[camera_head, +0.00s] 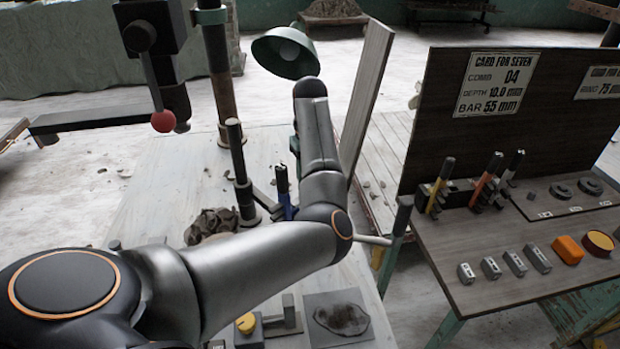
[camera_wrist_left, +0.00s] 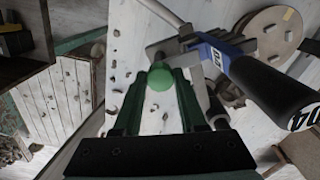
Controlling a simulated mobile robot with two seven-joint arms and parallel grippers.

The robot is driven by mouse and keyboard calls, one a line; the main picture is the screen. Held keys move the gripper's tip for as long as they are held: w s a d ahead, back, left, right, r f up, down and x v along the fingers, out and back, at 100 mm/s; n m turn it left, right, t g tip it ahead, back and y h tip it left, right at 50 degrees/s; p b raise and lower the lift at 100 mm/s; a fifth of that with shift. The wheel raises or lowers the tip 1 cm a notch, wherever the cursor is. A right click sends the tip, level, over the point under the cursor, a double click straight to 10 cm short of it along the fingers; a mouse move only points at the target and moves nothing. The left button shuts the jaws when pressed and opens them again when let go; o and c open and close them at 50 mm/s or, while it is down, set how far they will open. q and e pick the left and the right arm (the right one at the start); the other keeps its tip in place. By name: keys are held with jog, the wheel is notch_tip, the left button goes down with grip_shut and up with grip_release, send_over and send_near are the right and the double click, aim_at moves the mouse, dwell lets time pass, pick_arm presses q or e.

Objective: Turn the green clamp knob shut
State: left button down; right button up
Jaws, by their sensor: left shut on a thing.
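The green clamp knob (camera_wrist_left: 159,79) is a small round ball in the left wrist view, sitting between the green fingers of my left gripper (camera_wrist_left: 162,85). The fingers are shut on it. A grey metal clamp part (camera_wrist_left: 175,52) lies just beyond the knob. A blue and black handled tool (camera_wrist_left: 262,82) marked 04 sits in this fixture to the right of the fingers. The tool also shows in the head view (camera_head: 282,186), upright beside my arm. In the head view my arm hides the knob and most of the gripper. My right gripper is out of view.
A dark board with cards (camera_head: 560,98) stands over a side bench (camera_head: 470,290) at right, holding several tools and small blocks. A green lamp (camera_head: 285,52) hangs above the table. A red-balled lever (camera_head: 163,121) is at left. A brown lump (camera_head: 210,225) lies on the table.

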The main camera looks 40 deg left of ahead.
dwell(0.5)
pick_arm(q)
jog(key=shift+c, duration=2.3)
grip_release()
notch_tip(320, 180, up, 12)
jog(key=shift+r, duration=0.25)
